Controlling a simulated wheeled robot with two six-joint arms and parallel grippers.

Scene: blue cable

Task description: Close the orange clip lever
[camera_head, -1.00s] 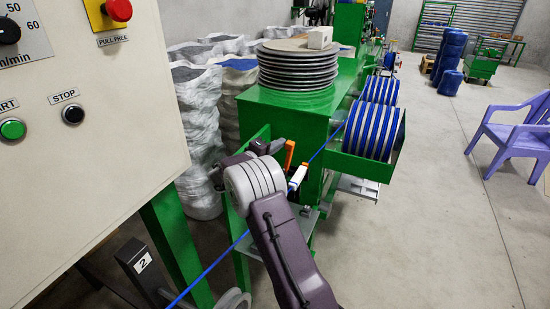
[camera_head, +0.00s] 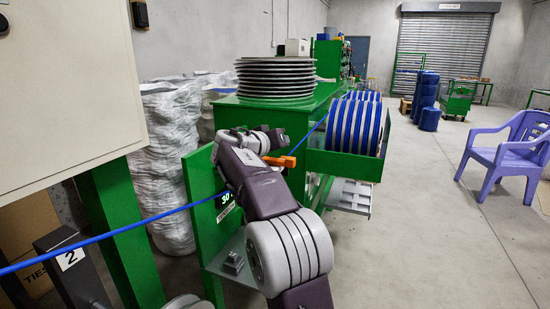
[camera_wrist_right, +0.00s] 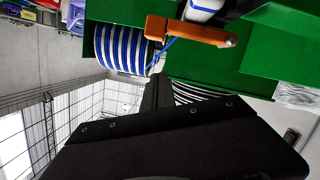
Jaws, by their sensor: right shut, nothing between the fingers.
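The orange clip lever (camera_head: 280,161) lies roughly level beside my right arm in the head view. In the right wrist view the lever (camera_wrist_right: 190,31) stretches across the top, next to a white cylindrical part (camera_wrist_right: 206,8). The blue cable (camera_head: 130,228) runs from the left edge, passes behind my arm and reaches the spools. My right gripper (camera_wrist_right: 158,82) is shut and empty, below the lever in the wrist view, with a visible gap between them. In the head view my arm hides its fingertips and part of the clip. My left gripper is not in view.
A green machine (camera_head: 200,190) stands behind my right arm, with stacked grey discs (camera_head: 287,77) on top and blue spools (camera_head: 357,125) at its right. A control cabinet (camera_head: 60,90) is at left. A purple chair (camera_head: 510,150) stands right; floor between is open.

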